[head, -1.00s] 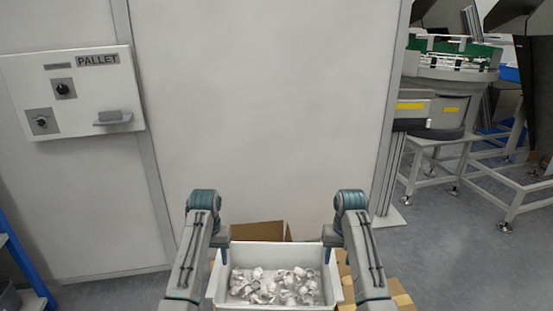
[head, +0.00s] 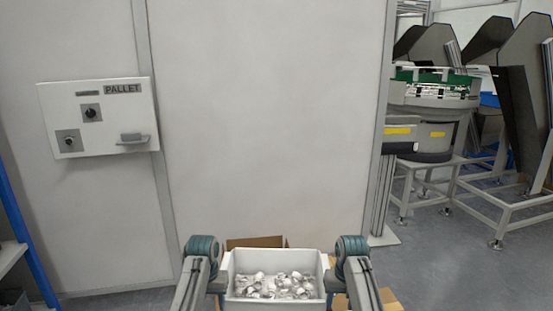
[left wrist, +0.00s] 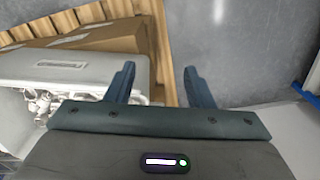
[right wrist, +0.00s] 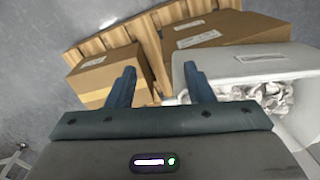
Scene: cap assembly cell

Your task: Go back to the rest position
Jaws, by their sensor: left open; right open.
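My left gripper (head: 218,284) is open by the left side of a light grey bin (head: 275,303) in the head view. My right gripper (head: 332,282) is open by its right side. In the left wrist view, the left gripper (left wrist: 160,82) has one finger overlapping the bin's edge (left wrist: 75,66) and one clear of it. In the right wrist view, the right gripper (right wrist: 160,82) likewise has one finger over the bin's edge (right wrist: 255,65). Whether any finger touches the bin cannot be told. The bin holds several shiny whitish parts (head: 277,285).
Cardboard boxes (right wrist: 108,77) on a wooden pallet (left wrist: 80,17) lie around the bin. A wall with a PALLET control box (head: 98,117) stands ahead. A blue-posted rack (head: 20,225) is at left, a machine on a stand (head: 430,130) at right. Grey floor (head: 450,265) is open at lower right.

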